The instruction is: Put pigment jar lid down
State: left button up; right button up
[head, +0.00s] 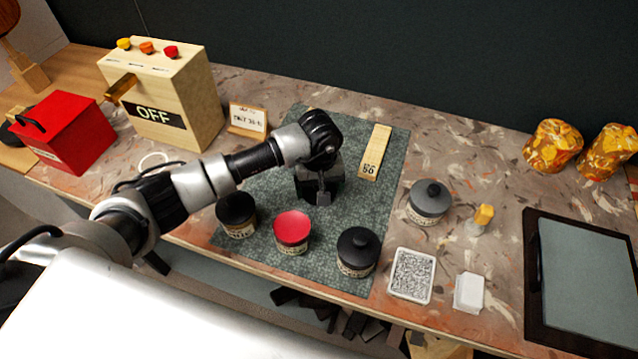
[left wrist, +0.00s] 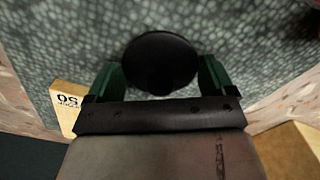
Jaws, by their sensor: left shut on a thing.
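My left gripper (head: 322,192) is low over the green mat (head: 270,190), behind the row of jars. In the left wrist view it (left wrist: 158,76) is shut on a round black lid (left wrist: 160,60), which sits between the green fingertips. The mat fills the view behind the lid; whether the lid touches it I cannot tell. On the mat's front part stand a jar with a dark top and no visible knob (head: 236,214), a red-topped jar (head: 292,232) and a jar with a black knobbed lid (head: 357,252). My right gripper is not in view.
A grey-lidded jar (head: 430,202) stands right of the mat, near a small yellow-topped bottle (head: 482,218). A wooden block marked with digits (head: 375,152) lies at the mat's back right. An OFF box (head: 165,95) and red box (head: 65,132) are left; a black-framed tray (head: 532,275) is right.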

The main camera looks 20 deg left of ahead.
pick_arm(q)
jog(key=shift+f, duration=0.2)
jog(key=o, duration=0.7)
jog(key=shift+r, duration=0.25)
notch_tip(320, 180, up, 12)
jog(key=shift+b, duration=0.75)
